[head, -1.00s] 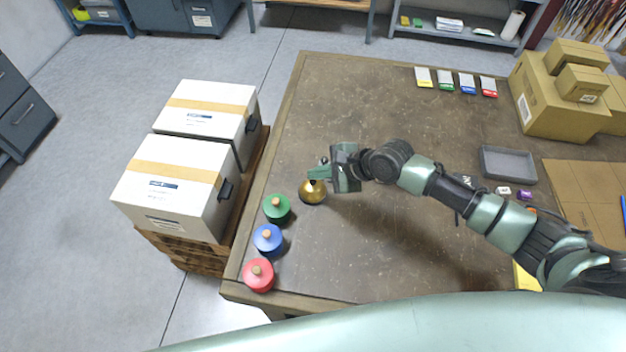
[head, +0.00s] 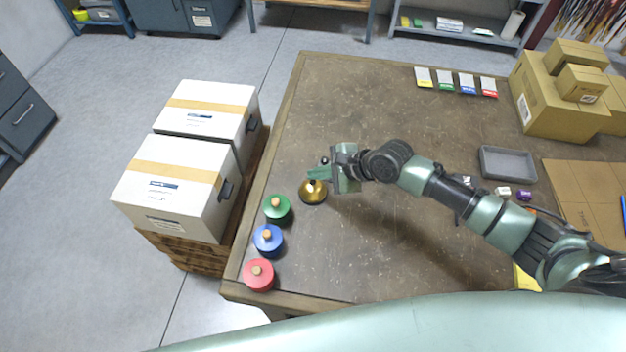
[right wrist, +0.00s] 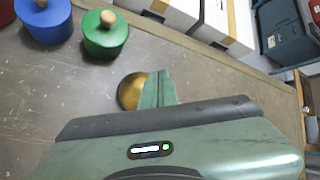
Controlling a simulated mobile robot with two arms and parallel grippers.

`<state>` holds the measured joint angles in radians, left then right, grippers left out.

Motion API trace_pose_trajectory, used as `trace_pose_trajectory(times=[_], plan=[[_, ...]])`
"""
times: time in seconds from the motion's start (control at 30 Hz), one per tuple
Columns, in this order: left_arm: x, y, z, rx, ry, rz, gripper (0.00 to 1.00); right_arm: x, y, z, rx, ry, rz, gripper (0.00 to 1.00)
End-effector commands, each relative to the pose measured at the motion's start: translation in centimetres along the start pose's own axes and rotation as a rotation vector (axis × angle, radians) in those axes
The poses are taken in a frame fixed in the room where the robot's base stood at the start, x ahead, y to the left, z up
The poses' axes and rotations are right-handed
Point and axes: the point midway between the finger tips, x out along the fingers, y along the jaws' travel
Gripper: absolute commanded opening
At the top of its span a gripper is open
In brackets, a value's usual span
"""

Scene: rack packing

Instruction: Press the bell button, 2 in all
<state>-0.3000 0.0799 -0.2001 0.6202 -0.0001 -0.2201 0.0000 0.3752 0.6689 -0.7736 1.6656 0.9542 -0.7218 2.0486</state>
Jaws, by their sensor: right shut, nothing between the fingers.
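The bell (head: 312,192) is a brass dome on a dark base, near the left edge of the table. It also shows in the right wrist view (right wrist: 130,92), partly covered by my fingers. My right gripper (head: 318,173) is shut and empty, with its fingertips over or just beside the top of the bell. I cannot tell whether the fingertips touch the button, which shows as a small dark knob. My left gripper is not in view.
Green (head: 277,209), blue (head: 268,239) and red (head: 258,275) round pots with wooden knobs stand in a row near the left edge. White boxes (head: 175,185) stand on a pallet beside the table. A grey tray (head: 508,165) and cardboard boxes (head: 548,105) are at the right.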

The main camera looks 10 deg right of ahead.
Motion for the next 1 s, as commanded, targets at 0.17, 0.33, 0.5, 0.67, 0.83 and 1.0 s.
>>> trace_pose_trajectory(times=[0.17, 0.33, 0.5, 0.67, 0.83, 1.0], plan=[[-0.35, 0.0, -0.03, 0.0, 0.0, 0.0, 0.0, 0.38, 0.3, -0.26, 0.002, 0.0, 0.0, 0.0], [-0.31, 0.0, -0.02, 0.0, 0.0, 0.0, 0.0, 0.47, 0.34, -0.33, 0.001, 0.0, 0.0, 0.0], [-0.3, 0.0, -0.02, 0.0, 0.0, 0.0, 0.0, 0.47, 0.35, -0.33, 0.0, 0.0, 0.0, 0.0], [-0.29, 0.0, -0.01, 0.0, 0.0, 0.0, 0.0, 0.55, 0.41, -0.38, 0.001, 0.0, 0.0, 0.0], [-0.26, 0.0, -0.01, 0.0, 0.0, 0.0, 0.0, 0.7, 0.51, -0.46, 0.0, -0.001, 0.0, 0.0], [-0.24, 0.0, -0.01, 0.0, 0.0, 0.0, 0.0, 0.84, 0.62, -0.56, 0.0, -0.001, 0.0, 0.0]])
